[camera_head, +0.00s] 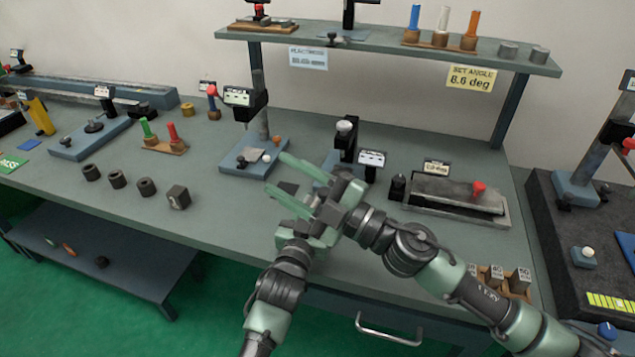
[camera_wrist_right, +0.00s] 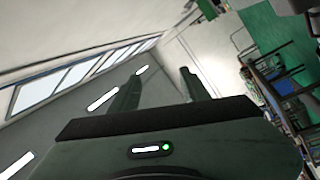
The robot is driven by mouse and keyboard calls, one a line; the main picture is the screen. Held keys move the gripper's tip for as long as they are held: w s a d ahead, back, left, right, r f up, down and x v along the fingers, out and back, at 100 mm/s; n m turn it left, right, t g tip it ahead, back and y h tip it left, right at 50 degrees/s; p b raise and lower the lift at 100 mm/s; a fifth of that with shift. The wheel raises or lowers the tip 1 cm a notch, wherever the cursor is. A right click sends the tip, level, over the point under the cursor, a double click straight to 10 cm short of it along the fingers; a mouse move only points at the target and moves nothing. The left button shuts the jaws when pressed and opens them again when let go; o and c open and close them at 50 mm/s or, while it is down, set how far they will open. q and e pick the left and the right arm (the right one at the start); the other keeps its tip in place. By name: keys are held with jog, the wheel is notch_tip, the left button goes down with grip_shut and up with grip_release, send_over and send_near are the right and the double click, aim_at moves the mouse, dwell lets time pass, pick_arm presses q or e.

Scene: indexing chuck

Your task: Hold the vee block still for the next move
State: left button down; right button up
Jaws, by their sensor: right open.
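My right gripper (camera_head: 278,172) is open, its pale green fingers spread and pointing left above the middle of the bench. The right wrist view shows the two fingers (camera_wrist_right: 160,85) apart with nothing between them. My left arm rises from below; its gripper (camera_head: 308,232) overlaps the right one, so its fingers cannot be made out. I cannot identify the vee block with certainty.
Several dark rings (camera_head: 116,179) stand left of the cube. A blue-based gauge stand (camera_head: 254,157) and a grey plate with a red knob (camera_head: 455,195) sit near the grippers. A raised shelf (camera_head: 385,42) spans the back.

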aim_at(325, 195)
jog(key=d+f+m+t+h, duration=0.5)
jog(key=d+f+m+h, duration=0.55)
jog(key=m, duration=0.75)
jog(key=shift+m+t+y, duration=0.3)
jog(key=shift+y, duration=0.05)
jog(key=x, duration=0.7)
jog(key=r+x, duration=0.1)
jog(key=x, duration=0.3)
jog(key=shift+a, duration=0.15)
grip_shut()
